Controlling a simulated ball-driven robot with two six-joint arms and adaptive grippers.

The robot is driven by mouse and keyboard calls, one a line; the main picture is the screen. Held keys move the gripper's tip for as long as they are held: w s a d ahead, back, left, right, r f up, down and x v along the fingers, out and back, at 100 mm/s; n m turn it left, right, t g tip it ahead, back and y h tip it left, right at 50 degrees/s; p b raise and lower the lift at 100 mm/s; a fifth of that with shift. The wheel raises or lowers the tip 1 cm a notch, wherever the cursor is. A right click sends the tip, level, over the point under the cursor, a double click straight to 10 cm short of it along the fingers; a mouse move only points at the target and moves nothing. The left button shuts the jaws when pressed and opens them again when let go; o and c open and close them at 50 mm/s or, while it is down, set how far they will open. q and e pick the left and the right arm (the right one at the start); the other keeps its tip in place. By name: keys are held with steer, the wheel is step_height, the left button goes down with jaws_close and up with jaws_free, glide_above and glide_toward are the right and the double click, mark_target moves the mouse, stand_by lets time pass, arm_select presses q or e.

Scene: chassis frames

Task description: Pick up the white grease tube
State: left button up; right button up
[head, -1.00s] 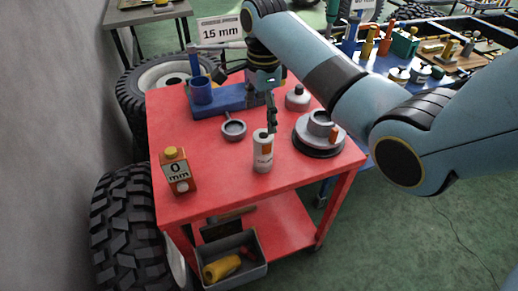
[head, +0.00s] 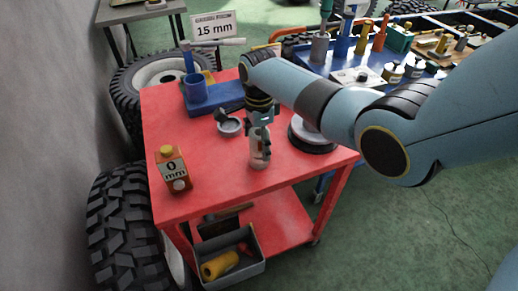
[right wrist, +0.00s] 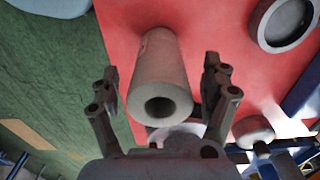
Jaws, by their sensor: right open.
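The white grease tube (head: 259,162) stands upright on the red cart top, near its front edge. My right gripper (head: 261,146) is directly over it in the head view and hides much of the tube. In the right wrist view, the tube (right wrist: 160,65) lies between the two spread fingers of the right gripper (right wrist: 162,74), with gaps visible on both sides. Its open round end faces the camera. My left gripper is not in view.
A grey bin (head: 231,262) sits on the lower shelf.

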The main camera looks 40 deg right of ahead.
steer(key=c, duration=1.5)
steer(key=shift+r, duration=0.15)
